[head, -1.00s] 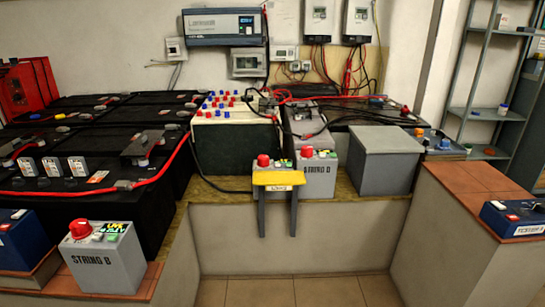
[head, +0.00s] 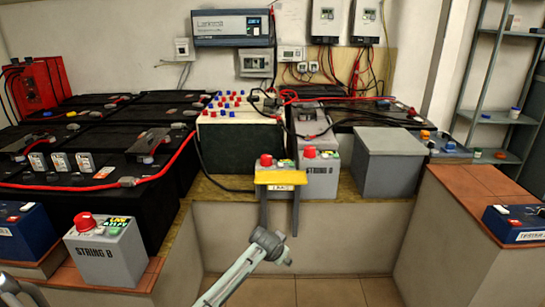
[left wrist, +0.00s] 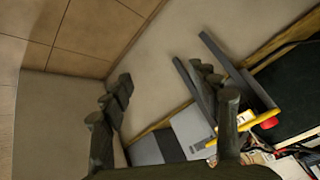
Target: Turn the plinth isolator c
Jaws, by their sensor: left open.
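A small grey isolator box with a red knob (head: 266,160) stands at the plinth's front edge, mostly hidden behind a yellow-topped guard (head: 281,178) with two grey legs. Its letter is not readable. A similar grey box with a red knob (head: 319,178) stands just right of it. My left gripper (head: 276,248) is low in front of the plinth wall, below the guard and apart from it. In the left wrist view its dark fingers (left wrist: 174,100) are spread and empty. There the yellow guard (left wrist: 243,126) and a red knob (left wrist: 270,123) show beyond the fingers.
A grey STRING B box (head: 105,248) with a red knob stands at front left. A grey lidded box (head: 390,160) is right of the isolators. Black batteries with red cables fill the left. A tiled plinth (head: 480,190) bearing a blue unit stands at right.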

